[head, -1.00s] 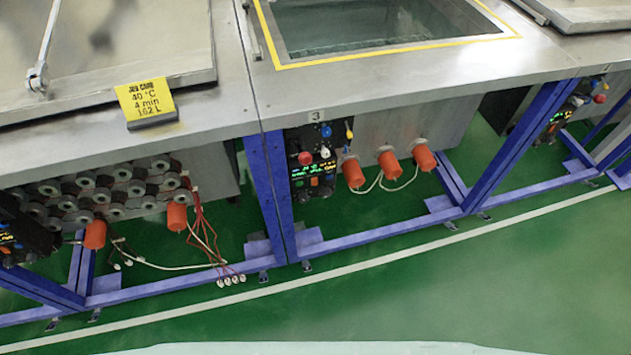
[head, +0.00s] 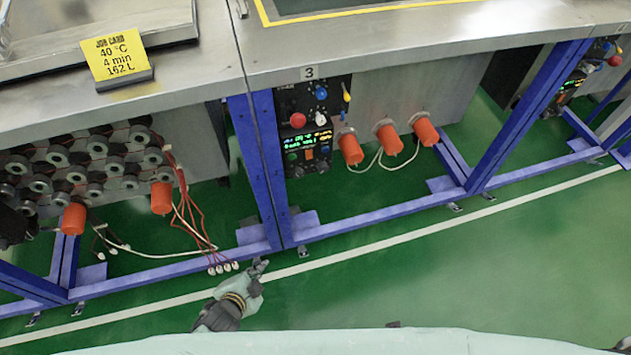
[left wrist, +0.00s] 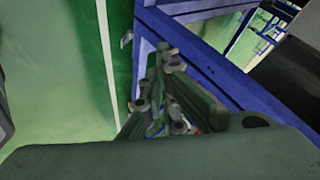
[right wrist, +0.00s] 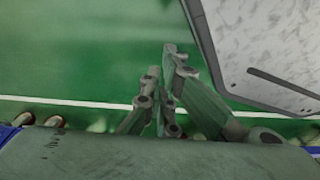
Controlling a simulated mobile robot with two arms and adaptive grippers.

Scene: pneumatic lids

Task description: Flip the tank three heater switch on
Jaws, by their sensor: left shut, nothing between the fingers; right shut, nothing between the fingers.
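The control panel of tank three (head: 308,125) is a dark box under the tabletop, below the number 3 plate (head: 309,73). It carries a red knob (head: 298,120), a blue knob (head: 322,93), a white knob (head: 321,120), a yellow-tipped lever (head: 346,97), a lit green display and small buttons. The switch labels are too small to read. My left gripper (head: 261,267) is low in front of the frame, below and left of the panel, apart from it. It is shut and empty, also in the left wrist view (left wrist: 162,62). My right gripper (right wrist: 160,60) is shut and empty over green floor.
Blue frame posts (head: 262,170) stand left of the panel. Orange cylinders (head: 389,139) with white cables sit right of it. A yellow job card (head: 115,58) stands on the steel tabletop (head: 180,90). The green floor in front is clear.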

